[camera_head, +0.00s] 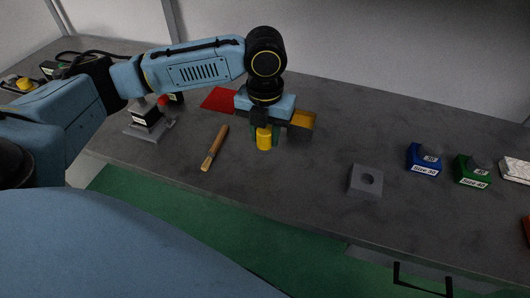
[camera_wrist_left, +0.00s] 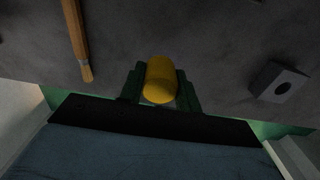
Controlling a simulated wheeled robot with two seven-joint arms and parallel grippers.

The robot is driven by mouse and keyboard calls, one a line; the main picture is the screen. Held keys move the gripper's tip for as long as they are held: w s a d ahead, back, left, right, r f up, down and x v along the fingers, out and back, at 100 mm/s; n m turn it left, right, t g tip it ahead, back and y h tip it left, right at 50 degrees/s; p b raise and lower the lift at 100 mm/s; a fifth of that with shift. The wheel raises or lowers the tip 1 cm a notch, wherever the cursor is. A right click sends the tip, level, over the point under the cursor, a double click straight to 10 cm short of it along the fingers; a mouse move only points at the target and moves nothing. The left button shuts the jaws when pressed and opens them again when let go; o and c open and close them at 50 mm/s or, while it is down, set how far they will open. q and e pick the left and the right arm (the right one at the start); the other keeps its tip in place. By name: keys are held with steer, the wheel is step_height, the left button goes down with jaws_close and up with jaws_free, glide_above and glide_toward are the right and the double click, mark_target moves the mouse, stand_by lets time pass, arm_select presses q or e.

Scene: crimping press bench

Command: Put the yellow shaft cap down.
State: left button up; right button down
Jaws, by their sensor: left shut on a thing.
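The yellow shaft cap (camera_head: 264,139) is between the fingers of my left gripper (camera_head: 265,135), which is shut on it. In the left wrist view the cap (camera_wrist_left: 160,80) sits upright between the dark green fingers (camera_wrist_left: 160,92). The gripper points down over the grey bench (camera_head: 310,185). I cannot tell whether the cap's lower end touches the bench top. My right gripper is not in view.
A wooden-handled brush (camera_head: 215,147) lies left of the gripper. A red mat (camera_head: 219,99) and a yellowish tray (camera_head: 303,120) are behind it. A grey block with a hole (camera_head: 366,181) stands to the right, with blue (camera_head: 424,160) and green (camera_head: 472,171) size blocks beyond. Bench between gripper and grey block is clear.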

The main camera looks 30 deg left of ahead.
mark_target(265, 160)
arm_select(q)
step_height(265, 160, down, 6)
steer(key=shift+r+b, duration=0.1)
steer(key=shift+b, duration=0.35)
steer(key=o, duration=0.9)
steer(key=shift+o, duration=0.2)
step_height(265, 160, up, 12)
steer(key=shift+r+p, duration=0.1)
steer(key=shift+p, duration=0.95)
